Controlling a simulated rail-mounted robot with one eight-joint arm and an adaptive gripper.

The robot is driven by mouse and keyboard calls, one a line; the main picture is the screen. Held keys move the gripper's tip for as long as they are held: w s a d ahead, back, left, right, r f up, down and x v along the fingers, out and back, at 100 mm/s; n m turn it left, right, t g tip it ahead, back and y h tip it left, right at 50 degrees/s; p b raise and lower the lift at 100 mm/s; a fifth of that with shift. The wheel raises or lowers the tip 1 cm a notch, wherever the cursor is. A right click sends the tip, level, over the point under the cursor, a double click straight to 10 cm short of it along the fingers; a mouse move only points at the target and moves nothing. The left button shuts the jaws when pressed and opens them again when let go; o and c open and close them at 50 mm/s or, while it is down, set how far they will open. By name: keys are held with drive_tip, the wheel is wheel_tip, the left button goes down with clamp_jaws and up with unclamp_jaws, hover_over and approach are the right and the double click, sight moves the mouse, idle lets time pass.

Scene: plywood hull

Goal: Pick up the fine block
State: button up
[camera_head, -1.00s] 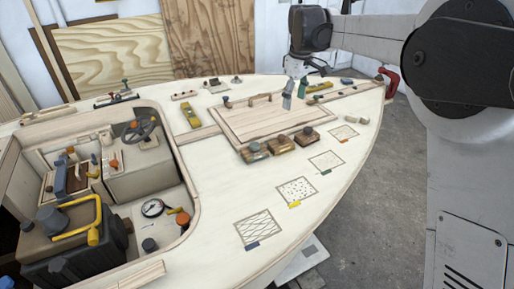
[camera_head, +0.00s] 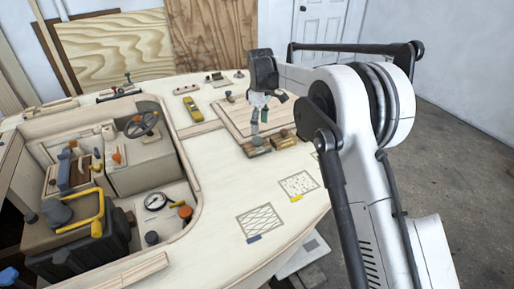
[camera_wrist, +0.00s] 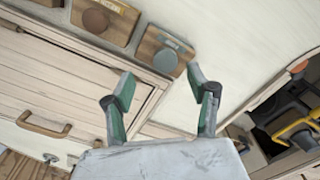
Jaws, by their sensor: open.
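Wooden blocks with round knobs stand in a row beside the hatch lid. The left one (camera_head: 257,150) has a grey knob and a blue-grey label; it also shows in the wrist view (camera_wrist: 157,56). The middle one (camera_head: 284,140) has a brown knob and a pale yellowish label in the wrist view (camera_wrist: 98,24). A third is cut off at the top left of the wrist view. The label writing is too small to read, so I cannot tell which is the fine block. My gripper (camera_head: 259,122) is open and empty above the left block; its fingers (camera_wrist: 160,82) point toward it.
The hatch lid (camera_wrist: 65,85) with a handle lies beside the blocks. Patterned patches, one crosshatched (camera_head: 261,222) and one dotted (camera_head: 299,185), mark the deck. The cockpit with a gauge (camera_head: 155,201) and a yellow-handled case (camera_head: 75,240) opens at left. My arm hides the deck's right side.

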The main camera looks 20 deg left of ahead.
sight(257, 138)
wheel_tip(257, 138, down, 2)
drive_tip(key=shift+f, duration=0.1)
drive_tip(key=f, duration=0.4)
drive_tip(key=shift+s+a+f, duration=0.1)
drive_tip(key=shift+s+a, duration=0.3)
drive_tip(key=shift+f, duration=0.45)
drive_tip(key=shift+c, duration=0.5)
clamp_jaws()
drive_tip(key=shift+r, duration=0.1)
